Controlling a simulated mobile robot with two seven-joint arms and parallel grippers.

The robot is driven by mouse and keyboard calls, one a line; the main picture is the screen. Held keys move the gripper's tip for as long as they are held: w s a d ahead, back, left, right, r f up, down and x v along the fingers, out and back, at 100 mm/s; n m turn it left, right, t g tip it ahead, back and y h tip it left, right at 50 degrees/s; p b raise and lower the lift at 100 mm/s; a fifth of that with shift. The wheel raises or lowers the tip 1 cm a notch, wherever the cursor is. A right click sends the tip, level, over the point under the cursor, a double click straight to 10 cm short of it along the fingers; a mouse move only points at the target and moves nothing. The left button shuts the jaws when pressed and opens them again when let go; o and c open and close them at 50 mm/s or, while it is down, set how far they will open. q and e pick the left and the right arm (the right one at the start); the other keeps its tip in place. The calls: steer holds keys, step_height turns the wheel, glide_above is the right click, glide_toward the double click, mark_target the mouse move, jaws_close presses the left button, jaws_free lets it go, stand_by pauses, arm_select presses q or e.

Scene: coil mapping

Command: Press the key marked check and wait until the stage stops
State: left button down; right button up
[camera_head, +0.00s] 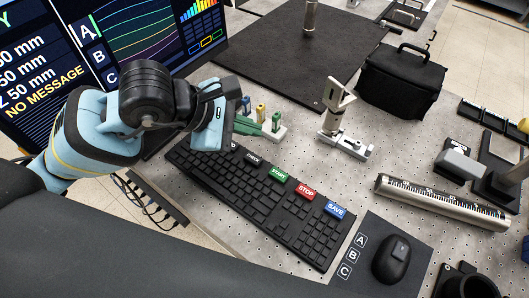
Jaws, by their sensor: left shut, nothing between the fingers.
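The black keyboard (262,190) lies on the perforated grey table. Along its back edge is a black key marked CHECK (253,158), left of the green START key (279,173), the red STOP key (305,191) and the blue SAVE key (336,209). My left gripper (207,143) is above the back left end of the keyboard, left of the CHECK key. It is shut and empty; its fingertips are hard to make out. The screen (140,35) shows numbers, coloured curves and "NO MESSAGE". I cannot tell which part is the stage. My right gripper is out of view.
A cream post on a stand (336,122) and a green holder (262,126) are behind the keyboard. A black bag (402,82) stands farther back. A metal bar with a scale (442,202) and a mouse (391,259) lie to the right.

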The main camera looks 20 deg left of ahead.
arm_select(q)
steer(key=shift+w+a+r+t+y, duration=0.3)
steer(key=shift+w+a, duration=0.2)
steer(key=shift+a, duration=0.1)
steer(key=shift+f, duration=0.15)
steer(key=b, duration=0.5)
glide_above(248, 159)
step_height(248, 159, down, 8)
steer(key=shift+s+r, duration=0.1)
steer(key=shift+f+b, duration=0.35)
steer(key=shift+f, duration=0.05)
stand_by(1.0)
